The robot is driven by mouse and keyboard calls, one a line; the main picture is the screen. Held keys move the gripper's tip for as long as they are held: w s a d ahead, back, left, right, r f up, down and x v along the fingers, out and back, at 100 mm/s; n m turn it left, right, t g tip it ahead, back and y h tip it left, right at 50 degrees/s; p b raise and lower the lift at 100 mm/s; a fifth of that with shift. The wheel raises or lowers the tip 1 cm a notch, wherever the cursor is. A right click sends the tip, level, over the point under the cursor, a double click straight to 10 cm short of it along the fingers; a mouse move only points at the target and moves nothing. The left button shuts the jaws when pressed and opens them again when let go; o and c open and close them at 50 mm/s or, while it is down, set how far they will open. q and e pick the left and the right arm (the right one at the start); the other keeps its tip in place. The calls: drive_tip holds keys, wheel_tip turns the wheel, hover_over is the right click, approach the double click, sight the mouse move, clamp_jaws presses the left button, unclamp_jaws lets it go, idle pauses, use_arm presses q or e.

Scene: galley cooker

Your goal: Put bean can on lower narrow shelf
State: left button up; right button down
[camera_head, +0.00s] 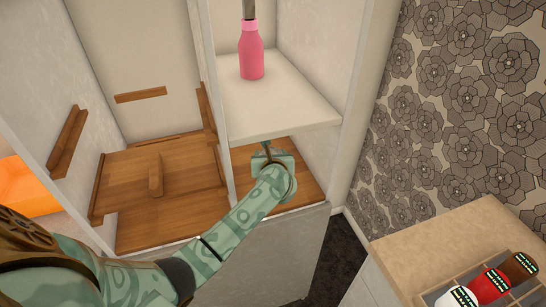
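My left arm comes in from the lower left, and its gripper (266,151) reaches into the lower narrow compartment, just above the wooden lower narrow shelf (304,190). The wrist hides most of the fingers, so I cannot tell whether they are open or shut, and no can shows in them. Three cans lie in a divided tray on the counter at lower right: a white one (456,298), a red one (488,286) and a brown one (520,267). Their labels are too small to read, so I cannot tell which, if any, is the bean can. My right gripper is not in view.
A pink bottle (251,52) stands on the white upper shelf (285,104) above my gripper. A wider wooden compartment (130,229) with wooden strips is at left. A cabinet wall (355,90) bounds the narrow shelves at right. The counter (425,242) is bare at its far side.

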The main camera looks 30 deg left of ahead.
use_arm(q)
drive_tip(key=shift+s+a, duration=0.15)
drive_tip(key=shift+a, duration=0.1)
drive_tip(key=o, duration=0.8)
drive_tip(key=shift+f, duration=0.15)
drive_tip(key=o, duration=0.4)
drive_tip(key=shift+d, duration=0.2)
drive_tip(key=shift+c, duration=0.2)
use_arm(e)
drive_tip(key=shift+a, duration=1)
use_arm(q)
drive_tip(key=shift+r, duration=0.3)
drive_tip(key=p+v, duration=0.2)
drive_tip(key=v, duration=1)
drive_tip(key=shift+f+p, duration=0.2)
drive_tip(key=shift+p, duration=0.1)
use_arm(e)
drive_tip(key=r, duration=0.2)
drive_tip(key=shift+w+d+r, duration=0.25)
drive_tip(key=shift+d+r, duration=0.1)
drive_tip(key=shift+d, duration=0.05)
